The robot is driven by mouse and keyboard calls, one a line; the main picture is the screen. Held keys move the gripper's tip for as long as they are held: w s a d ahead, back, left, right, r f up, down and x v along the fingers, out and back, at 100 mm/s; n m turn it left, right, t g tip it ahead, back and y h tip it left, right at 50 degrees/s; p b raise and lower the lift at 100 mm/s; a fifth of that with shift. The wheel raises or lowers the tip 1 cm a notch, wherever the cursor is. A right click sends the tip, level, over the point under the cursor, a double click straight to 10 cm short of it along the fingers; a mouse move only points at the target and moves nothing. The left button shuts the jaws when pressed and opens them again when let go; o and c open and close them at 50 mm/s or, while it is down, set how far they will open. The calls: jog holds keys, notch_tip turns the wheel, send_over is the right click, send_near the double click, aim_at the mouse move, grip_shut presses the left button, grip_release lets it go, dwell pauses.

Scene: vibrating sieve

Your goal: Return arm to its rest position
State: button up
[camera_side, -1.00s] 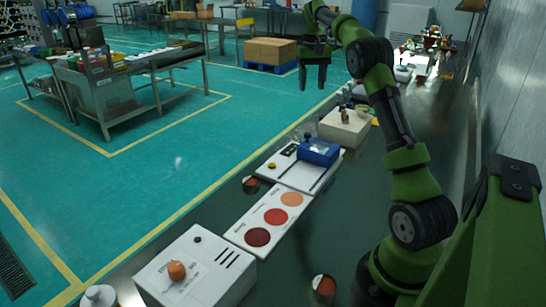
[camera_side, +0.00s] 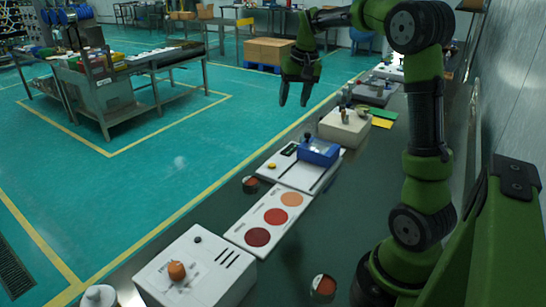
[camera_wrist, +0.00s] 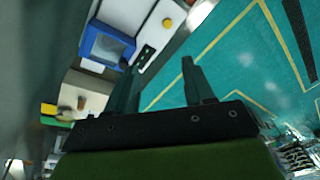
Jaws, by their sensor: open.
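My green arm stands at the right of the side view, raised over the bench. My gripper (camera_side: 293,103) hangs in the air, fingers pointing down, above and to the left of the bench items. It is open and empty; in the wrist view the two dark fingers (camera_wrist: 158,75) stand apart with nothing between them. The vibrating sieve is probably the white unit (camera_side: 277,165) with the blue box (camera_side: 319,151) on it. The blue box also shows in the wrist view (camera_wrist: 103,44), past the left finger and apart from it.
On the bench are a white plate (camera_side: 249,221) with three reddish discs, a white box (camera_side: 207,258) with an orange knob, and a beige box (camera_side: 344,129). Two small round containers (camera_side: 323,287) (camera_side: 250,184) stand nearby. The air around the gripper is free.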

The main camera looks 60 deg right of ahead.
jog(key=s+a+n+t, duration=0.1)
jog(key=s+a, duration=0.4)
jog(key=a, duration=0.3)
jog(key=s+a+n+t+y, duration=0.1)
jog(key=s+a+n+t, duration=0.1)
jog(key=s+a, duration=0.3)
jog(key=s+a+n+t+y, duration=0.1)
jog(key=s+a, duration=0.3)
jog(key=a, duration=0.9)
jog(key=shift+s+f+n+t, duration=0.25)
jog(key=shift+s+n+t, duration=0.15)
jog(key=shift+c, duration=0.5)
